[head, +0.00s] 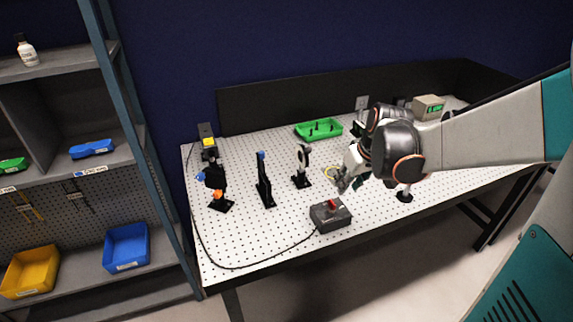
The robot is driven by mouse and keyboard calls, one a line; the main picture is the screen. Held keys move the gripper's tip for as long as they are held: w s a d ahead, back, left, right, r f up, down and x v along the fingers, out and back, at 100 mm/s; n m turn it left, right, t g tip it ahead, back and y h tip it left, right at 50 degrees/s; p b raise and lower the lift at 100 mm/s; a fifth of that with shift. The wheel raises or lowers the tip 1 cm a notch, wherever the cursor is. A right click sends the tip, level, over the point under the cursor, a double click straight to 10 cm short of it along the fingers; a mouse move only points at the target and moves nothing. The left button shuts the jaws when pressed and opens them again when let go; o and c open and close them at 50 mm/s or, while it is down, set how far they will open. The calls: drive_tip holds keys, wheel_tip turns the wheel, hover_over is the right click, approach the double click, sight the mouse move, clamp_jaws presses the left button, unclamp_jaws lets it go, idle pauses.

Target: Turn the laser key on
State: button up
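A dark grey box (331,216) with a small red part on top (331,204) sits near the front edge of the white perforated table; the red part looks like the laser key or switch, but it is too small to read its position. A black cable runs from the box to the left. My gripper (341,184) hangs above and slightly right of the box, behind it in the picture, and appears apart from it. Its fingers are small and partly overlapped by the wrist, so I cannot tell whether they are open.
Optics mounts (264,180) and a ring mount (302,165) stand left of my gripper. A black device with a yellow label (208,142) is at the back left. A green tray (319,129) lies at the back. Shelves with bins (126,247) stand left.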

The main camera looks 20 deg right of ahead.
sight(333, 203)
drive_tip(key=b+x, duration=1)
drive_tip(key=x, duration=0.3)
drive_tip(key=shift+a+f, duration=0.15)
drive_tip(key=shift+f, duration=0.1)
drive_tip(key=shift+s, duration=0.1)
clamp_jaws()
